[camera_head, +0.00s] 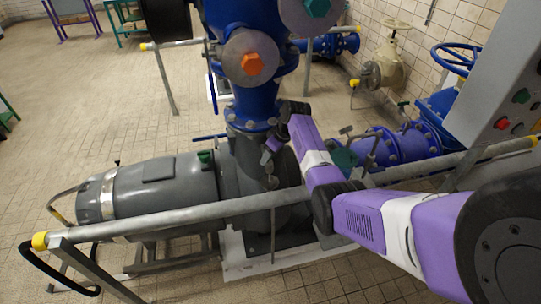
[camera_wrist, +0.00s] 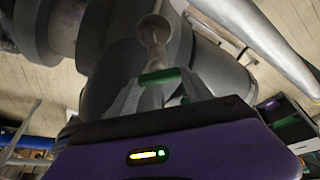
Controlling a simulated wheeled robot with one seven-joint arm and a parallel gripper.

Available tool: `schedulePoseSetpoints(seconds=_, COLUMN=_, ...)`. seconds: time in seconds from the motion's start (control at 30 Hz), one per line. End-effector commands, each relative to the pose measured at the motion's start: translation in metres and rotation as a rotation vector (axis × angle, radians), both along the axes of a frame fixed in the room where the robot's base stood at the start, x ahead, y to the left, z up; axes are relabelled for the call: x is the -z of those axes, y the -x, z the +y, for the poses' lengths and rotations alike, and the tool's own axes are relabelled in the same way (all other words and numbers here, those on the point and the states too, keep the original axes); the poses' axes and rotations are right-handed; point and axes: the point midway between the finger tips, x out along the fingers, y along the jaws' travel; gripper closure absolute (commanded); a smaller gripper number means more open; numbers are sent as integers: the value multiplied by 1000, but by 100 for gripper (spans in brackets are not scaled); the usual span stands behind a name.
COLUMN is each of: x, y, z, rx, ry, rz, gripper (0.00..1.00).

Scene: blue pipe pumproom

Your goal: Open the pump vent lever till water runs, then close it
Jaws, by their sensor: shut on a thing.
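The grey pump (camera_head: 278,185) stands below the blue vertical pipe (camera_head: 250,100), with its motor (camera_head: 150,190) to the left. My gripper (camera_head: 271,160) reaches over the handrail to a small vent fitting (camera_head: 272,182) on the pump's front. In the wrist view, my gripper (camera_wrist: 160,82) has green-edged fingers shut at the near end of a pale metal stem with a round end, the vent lever (camera_wrist: 156,45). The fingers hide the gripped part. A thin vertical line (camera_head: 273,235) hangs below the fitting; I cannot tell whether it is a tube or water.
A grey handrail (camera_head: 190,216) with yellow ends crosses in front of the pump, under my arm. A control box (camera_head: 510,110) with buttons stands at the right. Blue flanged pipework (camera_head: 395,148) lies behind my arm. Tiled floor is open at the upper left.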

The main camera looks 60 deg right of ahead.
Motion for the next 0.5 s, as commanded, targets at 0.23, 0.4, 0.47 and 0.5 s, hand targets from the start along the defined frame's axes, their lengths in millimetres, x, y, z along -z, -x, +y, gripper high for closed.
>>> schedulePoseSetpoints(seconds=0.23, x=0, y=0, z=0, rx=0, ry=0, rz=1, gripper=82)
schedulePoseSetpoints(seconds=0.4, x=0, y=0, z=0, rx=0, ry=0, rz=1, gripper=20)
schedulePoseSetpoints(seconds=0.47, x=0, y=0, z=0, rx=0, ry=0, rz=1, gripper=20)
schedulePoseSetpoints(seconds=0.5, x=0, y=0, z=0, rx=0, ry=0, rz=1, gripper=20)
